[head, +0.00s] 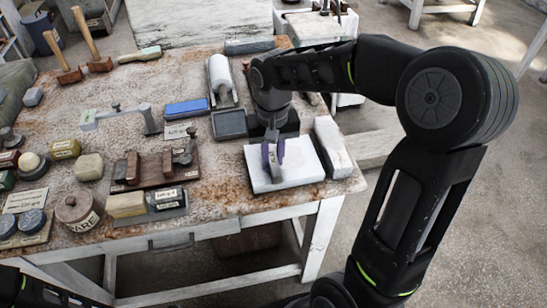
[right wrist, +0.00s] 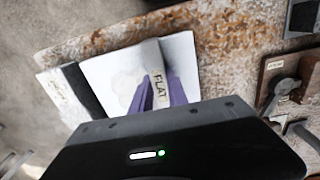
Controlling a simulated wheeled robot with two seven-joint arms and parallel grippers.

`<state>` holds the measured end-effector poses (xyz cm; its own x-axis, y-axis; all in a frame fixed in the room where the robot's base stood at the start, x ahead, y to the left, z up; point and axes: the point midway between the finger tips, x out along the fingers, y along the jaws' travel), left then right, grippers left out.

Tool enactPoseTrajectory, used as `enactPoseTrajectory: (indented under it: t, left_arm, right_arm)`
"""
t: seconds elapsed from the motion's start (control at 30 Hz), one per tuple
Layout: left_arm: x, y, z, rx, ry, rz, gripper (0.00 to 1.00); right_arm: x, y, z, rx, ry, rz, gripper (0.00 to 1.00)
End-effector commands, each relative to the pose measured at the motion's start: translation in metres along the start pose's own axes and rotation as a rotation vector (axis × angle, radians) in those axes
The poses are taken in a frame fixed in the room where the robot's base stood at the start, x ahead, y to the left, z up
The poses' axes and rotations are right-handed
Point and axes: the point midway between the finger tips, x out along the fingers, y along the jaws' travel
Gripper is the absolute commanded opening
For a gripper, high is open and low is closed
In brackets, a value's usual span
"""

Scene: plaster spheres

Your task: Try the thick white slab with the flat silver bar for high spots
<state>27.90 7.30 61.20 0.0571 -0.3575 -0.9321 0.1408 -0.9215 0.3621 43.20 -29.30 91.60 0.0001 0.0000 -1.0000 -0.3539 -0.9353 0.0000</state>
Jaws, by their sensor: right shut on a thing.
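The thick white slab (head: 306,162) lies near the right front of the worn table. It also shows in the right wrist view (right wrist: 108,78), with faint darker patches on its top. My right gripper (head: 273,153) is over the slab, pointing down. Its purple fingers are shut on the flat silver bar (head: 275,170). In the right wrist view the bar (right wrist: 157,70), marked "FLAT", stands out between the fingers (right wrist: 158,95) and lies across the slab's outline. I cannot tell whether the bar touches the slab. My left gripper is not in view.
A long pale block (head: 332,147) stands close along the slab's right side, near the table edge. A dark tray (head: 229,124) and a blue block (head: 186,108) lie to the left. A wooden rack (head: 155,170) with metal pieces stands left of the slab.

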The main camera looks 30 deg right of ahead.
Motion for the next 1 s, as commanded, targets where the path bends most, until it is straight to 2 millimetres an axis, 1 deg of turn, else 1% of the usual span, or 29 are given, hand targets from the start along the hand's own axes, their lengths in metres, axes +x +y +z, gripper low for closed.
enactPoseTrajectory:
  t: [0.27, 0.6, 1.0]
  left_arm:
    - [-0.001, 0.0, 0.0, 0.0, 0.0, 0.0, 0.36]
    - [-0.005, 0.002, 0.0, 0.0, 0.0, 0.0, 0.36]
    - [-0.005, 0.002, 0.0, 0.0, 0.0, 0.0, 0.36]
  right_arm:
    - [-0.001, 0.0, -0.002, 0.001, 0.001, 0.0, 0.0]
    - [-0.001, 0.0, -0.021, 0.001, 0.0, 0.0, 0.0]
    - [0.0, 0.0, -0.022, 0.001, 0.001, 0.0, 0.0]
